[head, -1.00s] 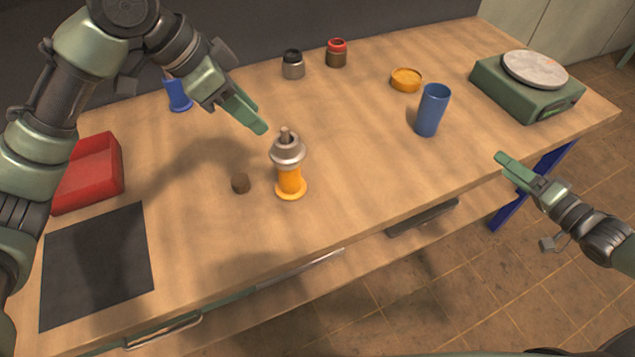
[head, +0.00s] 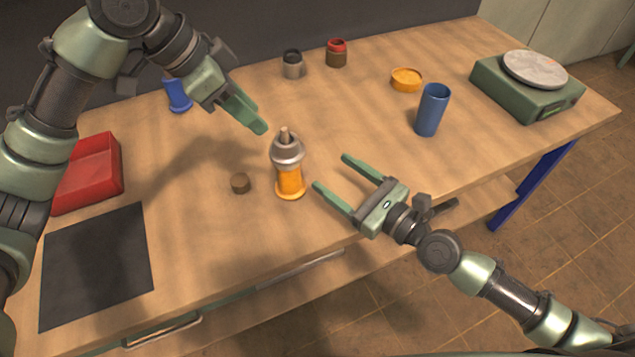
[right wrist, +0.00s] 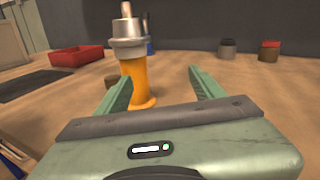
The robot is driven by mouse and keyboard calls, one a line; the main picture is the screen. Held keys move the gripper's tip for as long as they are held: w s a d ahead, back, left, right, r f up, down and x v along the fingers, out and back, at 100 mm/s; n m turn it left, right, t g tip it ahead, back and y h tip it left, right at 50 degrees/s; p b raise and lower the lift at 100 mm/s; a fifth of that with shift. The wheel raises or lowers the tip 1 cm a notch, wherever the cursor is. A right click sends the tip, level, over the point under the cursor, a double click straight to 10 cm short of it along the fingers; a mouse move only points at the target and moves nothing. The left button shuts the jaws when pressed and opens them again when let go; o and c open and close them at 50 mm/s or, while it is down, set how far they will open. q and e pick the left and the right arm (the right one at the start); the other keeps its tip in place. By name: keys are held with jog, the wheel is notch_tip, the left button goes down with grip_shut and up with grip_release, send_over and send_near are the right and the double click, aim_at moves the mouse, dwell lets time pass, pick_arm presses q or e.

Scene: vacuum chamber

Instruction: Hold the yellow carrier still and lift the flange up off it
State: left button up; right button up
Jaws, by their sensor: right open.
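The yellow carrier (head: 290,183) stands upright on the table, and the grey metal flange (head: 287,151) sits on its top. In the right wrist view the carrier (right wrist: 138,82) stands ahead, toward the left finger, with the flange (right wrist: 127,36) on it. My right gripper (head: 331,171) is open and empty, right of the carrier and apart from it, fingers pointing toward it. My left gripper (head: 256,126) is above and left of the flange, fingers pointing down toward it. Its fingers overlap in the head view, so its opening is hidden.
A brown cylinder (head: 240,183) lies left of the carrier. A blue cup (head: 432,110), an orange dish (head: 406,79) and a green scale (head: 526,88) stand to the right. A red bin (head: 92,172) and a dark mat (head: 97,264) are at left. Two jars stand at the back.

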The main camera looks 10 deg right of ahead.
aim_at(297, 172)
jog(key=shift+g+y, duration=0.5)
jog(key=shift+y, duration=0.1)
jog(key=a, duration=0.4)
jog(key=shift+s+a+f, duration=0.15)
jog(key=shift+s+a, duration=0.2)
jog(key=shift+s, duration=0.05)
jog(key=shift+x, duration=3.75)
jog(key=shift+f, duration=0.1)
